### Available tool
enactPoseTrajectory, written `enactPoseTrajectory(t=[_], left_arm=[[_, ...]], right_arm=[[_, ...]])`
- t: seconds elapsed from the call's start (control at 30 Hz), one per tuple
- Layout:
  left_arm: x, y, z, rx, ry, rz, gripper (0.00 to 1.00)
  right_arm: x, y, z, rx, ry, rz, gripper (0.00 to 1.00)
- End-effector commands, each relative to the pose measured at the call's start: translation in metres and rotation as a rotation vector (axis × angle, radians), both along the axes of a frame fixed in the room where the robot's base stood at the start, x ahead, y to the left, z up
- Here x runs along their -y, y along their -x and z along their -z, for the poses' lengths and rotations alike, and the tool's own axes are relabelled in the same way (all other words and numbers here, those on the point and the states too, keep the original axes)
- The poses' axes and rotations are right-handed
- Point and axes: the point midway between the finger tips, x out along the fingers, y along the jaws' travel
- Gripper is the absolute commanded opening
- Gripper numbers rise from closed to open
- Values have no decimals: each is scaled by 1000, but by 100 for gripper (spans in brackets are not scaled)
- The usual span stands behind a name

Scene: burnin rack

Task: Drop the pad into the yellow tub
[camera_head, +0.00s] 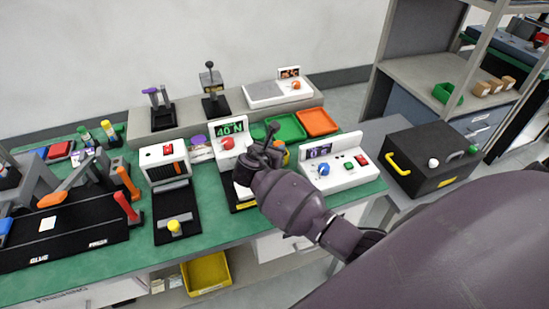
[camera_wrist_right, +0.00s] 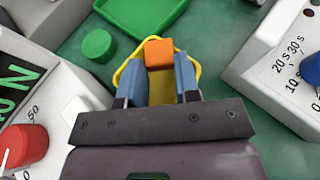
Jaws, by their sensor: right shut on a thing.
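The yellow tub (camera_head: 206,273) sits low under the front of the green bench, left of centre in the head view. My right gripper (camera_head: 274,148) is above the bench between two white control boxes. In the right wrist view its two blue fingers (camera_wrist_right: 159,80) are closed on a small piece with an orange block (camera_wrist_right: 158,52) on top and a dull yellow part below. I take this piece to be the pad, but its full shape is hidden by the fingers. A thin yellow loop shows around the fingertips. My left gripper is not in view.
White control boxes stand left (camera_head: 232,137) and right (camera_head: 335,176) of the gripper. Behind are a green tray (camera_head: 285,128) and an orange tray (camera_head: 318,122). A black box (camera_head: 432,160) with a yellow handle stands at the right. Black fixtures crowd the bench's left.

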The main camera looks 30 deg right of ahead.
Motion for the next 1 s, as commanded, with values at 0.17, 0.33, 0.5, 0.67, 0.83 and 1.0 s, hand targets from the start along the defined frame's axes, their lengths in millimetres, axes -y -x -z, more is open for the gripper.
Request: enactPoseTrajectory(t=[0.17,0.33,0.5,0.67,0.83,1.0], left_arm=[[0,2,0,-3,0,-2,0],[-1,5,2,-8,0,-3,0],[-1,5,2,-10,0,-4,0],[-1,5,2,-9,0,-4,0],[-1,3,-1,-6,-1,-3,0],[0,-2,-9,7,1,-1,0]], right_arm=[[0,0,-1,1,0,0,36],[0,0,-1,0,0,0,60],[1,1,0,-2,0,2,60],[1,1,1,-4,-1,3,60],[-5,5,-1,-6,-2,4,60],[-26,17,-11,-3,-5,0,60]])
